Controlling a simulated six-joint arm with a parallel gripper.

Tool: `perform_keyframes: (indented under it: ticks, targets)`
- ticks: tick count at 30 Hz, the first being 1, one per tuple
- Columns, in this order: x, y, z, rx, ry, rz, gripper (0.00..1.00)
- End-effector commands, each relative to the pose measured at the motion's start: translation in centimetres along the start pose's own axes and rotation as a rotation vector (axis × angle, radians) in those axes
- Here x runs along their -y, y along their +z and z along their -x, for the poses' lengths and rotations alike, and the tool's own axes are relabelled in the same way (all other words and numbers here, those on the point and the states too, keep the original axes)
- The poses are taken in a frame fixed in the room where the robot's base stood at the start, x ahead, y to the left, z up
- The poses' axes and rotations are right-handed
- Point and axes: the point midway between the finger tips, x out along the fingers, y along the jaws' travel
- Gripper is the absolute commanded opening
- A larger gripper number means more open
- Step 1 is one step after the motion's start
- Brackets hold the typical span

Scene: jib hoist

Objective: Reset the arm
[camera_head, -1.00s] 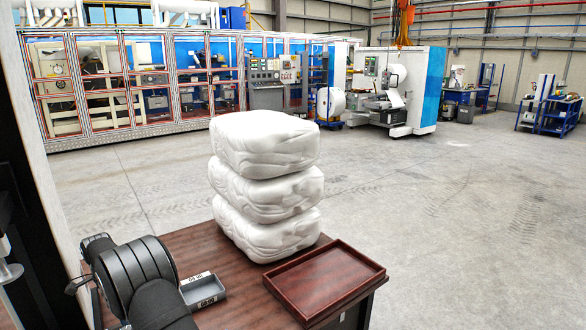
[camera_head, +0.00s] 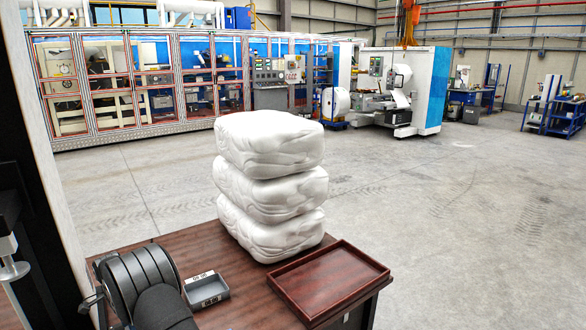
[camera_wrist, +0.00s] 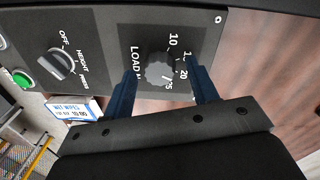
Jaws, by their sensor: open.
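My gripper (camera_wrist: 163,68) shows in the wrist view with two dark blue fingers apart. A grey ribbed load knob (camera_wrist: 160,71) on a dark control panel (camera_wrist: 100,28) appears between the fingers. I cannot tell whether they touch it or how far off it is. Numbers 10 to 25 run around the knob. A second knob (camera_wrist: 57,66), marked OFF, HEIGHT and a third word, is at the left. A green button (camera_wrist: 22,79) is at the left edge. My gripper is out of the head view, where only part of my arm shows at lower left.
In the head view, three stacked white sacks (camera_head: 270,195) stand on a brown table (camera_head: 205,250). A reddish-brown tray (camera_head: 330,285) is at the table's right, a small grey labelled bin (camera_head: 207,288) nearer my arm. Open concrete floor (camera_head: 430,220) lies beyond.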

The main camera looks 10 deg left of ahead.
Motion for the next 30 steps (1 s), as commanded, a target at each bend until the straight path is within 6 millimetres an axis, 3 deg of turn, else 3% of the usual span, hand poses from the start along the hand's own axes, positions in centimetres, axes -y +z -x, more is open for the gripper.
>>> perform_keyframes:
  ticks: [30]
  targets:
    - [-0.03, 0.19, -0.01, -0.043, 0.001, 0.855, 0.53]
